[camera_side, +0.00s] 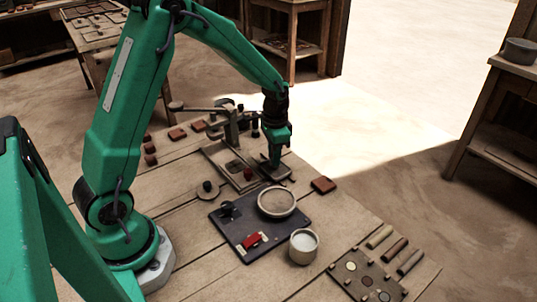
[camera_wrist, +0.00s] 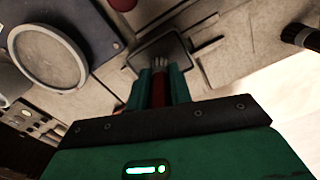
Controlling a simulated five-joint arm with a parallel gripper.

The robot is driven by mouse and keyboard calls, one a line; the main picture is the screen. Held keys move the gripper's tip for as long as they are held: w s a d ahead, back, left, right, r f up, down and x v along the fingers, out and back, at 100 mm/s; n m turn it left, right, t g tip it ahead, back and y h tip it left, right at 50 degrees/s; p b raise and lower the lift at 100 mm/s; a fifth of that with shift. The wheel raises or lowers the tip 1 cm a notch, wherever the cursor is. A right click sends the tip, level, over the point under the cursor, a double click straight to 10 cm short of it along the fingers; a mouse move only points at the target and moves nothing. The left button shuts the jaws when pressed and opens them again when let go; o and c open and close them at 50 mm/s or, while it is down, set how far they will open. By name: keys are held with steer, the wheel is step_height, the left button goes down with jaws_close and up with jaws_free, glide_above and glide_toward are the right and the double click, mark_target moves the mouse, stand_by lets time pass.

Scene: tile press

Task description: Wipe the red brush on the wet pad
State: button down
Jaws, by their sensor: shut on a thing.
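My gripper (camera_side: 274,158) is shut on the red brush and points down at the middle of the bench. In the wrist view, the brush's dark red handle (camera_wrist: 159,92) sits between the two green fingers (camera_wrist: 161,78), with its grey bristles pointing away from my gripper. The wet pad (camera_wrist: 151,48) is a dark rounded rectangle with a pale rim, right at the bristles. It also shows under my gripper in the side view (camera_side: 285,174). I cannot tell whether the bristles touch the pad. My fingers hide most of the brush in the side view.
A dark board (camera_side: 232,235) with a round shallow dish (camera_side: 277,202) lies in front of the pad. A pale cup (camera_side: 303,246) stands beside it. A wooden press (camera_side: 230,125) is close behind and left of my gripper. A red tile (camera_side: 323,185) lies right of the pad.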

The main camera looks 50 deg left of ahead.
steer(key=shift+f, duration=0.6)
stand_by(2.1)
steer(key=shift+r, duration=0.15)
steer(key=shift+r, duration=3.45)
steer(key=s+d+r+n, duration=0.3)
steer(key=d+r, duration=0.3)
steer(key=r, duration=0.2)
steer(key=shift+r+n, duration=0.3)
steer(key=shift+r, duration=0.1)
steer(key=shift+d, duration=0.2)
